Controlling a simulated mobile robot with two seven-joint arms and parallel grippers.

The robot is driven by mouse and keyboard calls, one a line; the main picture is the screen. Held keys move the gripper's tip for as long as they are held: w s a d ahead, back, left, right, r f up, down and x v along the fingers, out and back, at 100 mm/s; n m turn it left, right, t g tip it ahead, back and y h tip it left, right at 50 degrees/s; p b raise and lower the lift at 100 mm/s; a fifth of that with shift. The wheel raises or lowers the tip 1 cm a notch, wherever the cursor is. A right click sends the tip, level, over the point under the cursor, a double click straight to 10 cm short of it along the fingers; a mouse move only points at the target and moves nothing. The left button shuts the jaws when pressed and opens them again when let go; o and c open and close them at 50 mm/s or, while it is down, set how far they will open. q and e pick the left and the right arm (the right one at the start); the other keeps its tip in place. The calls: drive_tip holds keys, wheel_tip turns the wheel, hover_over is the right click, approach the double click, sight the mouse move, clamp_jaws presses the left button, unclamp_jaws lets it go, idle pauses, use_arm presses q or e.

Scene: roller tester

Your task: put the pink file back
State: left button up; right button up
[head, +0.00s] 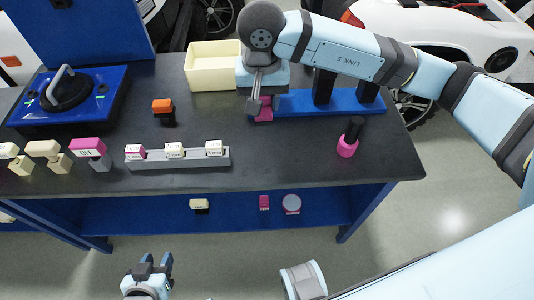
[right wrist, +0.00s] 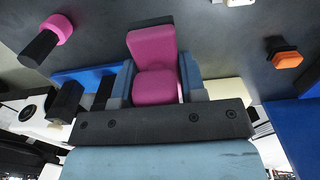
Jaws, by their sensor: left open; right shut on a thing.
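The pink file (head: 264,110) is a blocky pink piece at the left end of the blue rack (head: 295,103). My right gripper (head: 258,97) is above it and shut on it. In the right wrist view the pink file (right wrist: 154,62) sits between the two blue-grey fingers, with its wider end sticking out beyond them. Whether it is seated in the rack or just above it, I cannot tell. My left gripper (head: 152,263) is open and empty, low in front of the table.
Two black pieces (head: 323,87) stand in the rack. A pink-and-black round piece (head: 347,140) stands to its right front. A cream bin (head: 212,68) is left of the gripper. An orange-topped piece (head: 163,109) and a grey tray (head: 180,159) are further left.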

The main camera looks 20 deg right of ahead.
hover_over(264, 156)
wheel_tip(264, 156, down, 13)
wheel_tip(264, 156, down, 4)
drive_tip(key=shift+r, duration=0.25)
drive_tip(key=shift+w+f, duration=0.1)
drive_tip(key=shift+f, duration=0.1)
drive_tip(key=shift+f, duration=0.1)
drive_tip(key=shift+f+b, duration=0.2)
drive_tip(key=shift+b, duration=0.2)
drive_tip(key=o, duration=0.9)
drive_tip(key=shift+r, duration=0.1)
drive_tip(key=shift+r, duration=0.1)
